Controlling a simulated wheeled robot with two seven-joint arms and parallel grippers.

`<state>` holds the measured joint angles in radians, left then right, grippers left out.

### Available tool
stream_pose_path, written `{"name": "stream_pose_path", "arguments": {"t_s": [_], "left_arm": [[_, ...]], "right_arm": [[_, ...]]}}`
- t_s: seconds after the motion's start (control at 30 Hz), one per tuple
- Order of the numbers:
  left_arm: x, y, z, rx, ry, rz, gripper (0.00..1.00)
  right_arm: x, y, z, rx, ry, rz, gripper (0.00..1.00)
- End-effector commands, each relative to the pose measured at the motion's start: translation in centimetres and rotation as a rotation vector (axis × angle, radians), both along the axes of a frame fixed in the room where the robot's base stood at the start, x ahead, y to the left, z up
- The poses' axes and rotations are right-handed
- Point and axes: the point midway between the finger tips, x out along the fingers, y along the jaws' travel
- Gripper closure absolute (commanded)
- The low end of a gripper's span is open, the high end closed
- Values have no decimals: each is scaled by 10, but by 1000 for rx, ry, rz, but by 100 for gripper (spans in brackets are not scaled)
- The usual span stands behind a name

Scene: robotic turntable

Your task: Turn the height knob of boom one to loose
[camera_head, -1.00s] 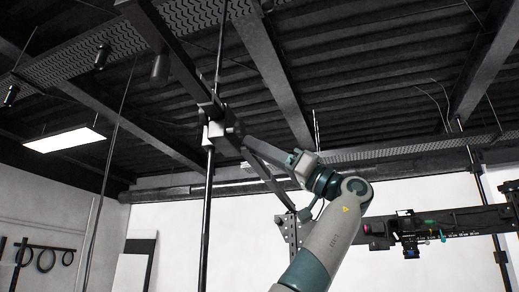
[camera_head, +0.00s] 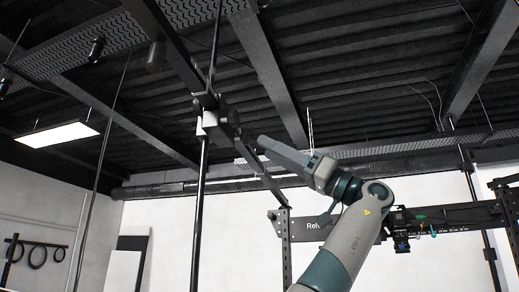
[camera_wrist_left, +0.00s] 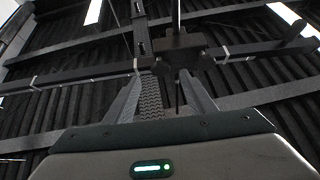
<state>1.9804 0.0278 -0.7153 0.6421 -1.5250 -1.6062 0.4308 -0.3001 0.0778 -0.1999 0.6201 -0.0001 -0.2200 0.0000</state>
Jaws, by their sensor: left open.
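A black boom (camera_head: 180,62) runs diagonally overhead past a vertical pole (camera_head: 199,215). A dark clamp block (camera_head: 218,120) joins them, and it also shows in the wrist view (camera_wrist_left: 180,48). I cannot pick out the height knob from the clamp's dark shapes. My left gripper (camera_head: 262,141) points up and left at the clamp, to its right and apart from it. In the wrist view its two fingers (camera_wrist_left: 160,76) are spread and empty, with the clamp beyond their tips. My right gripper is not in view.
A black rig rail (camera_head: 455,217) with small coloured parts stands at the right. A perforated upright (camera_head: 285,245) is behind my arm. Ceiling beams (camera_head: 268,80) and a lit lamp panel (camera_head: 58,133) are overhead. Open air lies between gripper and clamp.

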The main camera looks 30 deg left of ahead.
Motion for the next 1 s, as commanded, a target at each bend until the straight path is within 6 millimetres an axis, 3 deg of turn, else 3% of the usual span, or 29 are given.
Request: {"name": "stream_pose_path", "arguments": {"t_s": [0.3, 0.5, 0.7, 1.0], "left_arm": [[18, -53, -37, 0, 2, -1, 50], [27, -77, -53, 1, 3, 0, 50], [30, -88, -61, 1, 0, 0, 50], [30, -89, -62, 1, 0, 0, 50]], "right_arm": [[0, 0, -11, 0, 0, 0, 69], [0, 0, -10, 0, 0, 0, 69], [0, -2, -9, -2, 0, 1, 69], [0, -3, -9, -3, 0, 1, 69]]}}
